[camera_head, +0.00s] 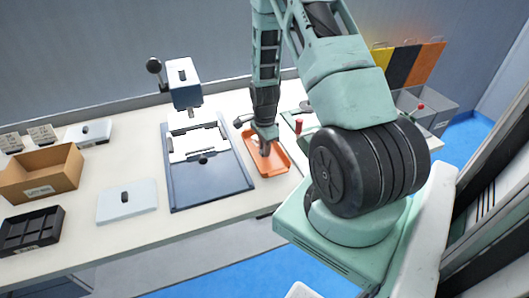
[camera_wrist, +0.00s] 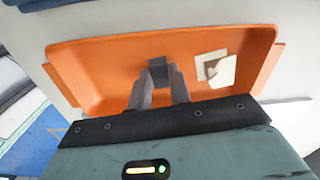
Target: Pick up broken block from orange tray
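The orange tray (camera_head: 270,166) lies on the bench, just right of a dark blue plate in the head view. It fills much of the wrist view (camera_wrist: 95,75). A cream broken block (camera_wrist: 222,70) with a jagged notch lies on the tray floor at the right in the wrist view. In the head view my gripper (camera_head: 264,149) points down over the tray.
A grey press (camera_head: 184,84) stands behind the blue plate (camera_head: 212,185). A cardboard box (camera_head: 41,174), a black tray (camera_head: 31,230) and a light lidded box (camera_head: 126,202) are at the left. A grey bin (camera_head: 425,105) stands at the right.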

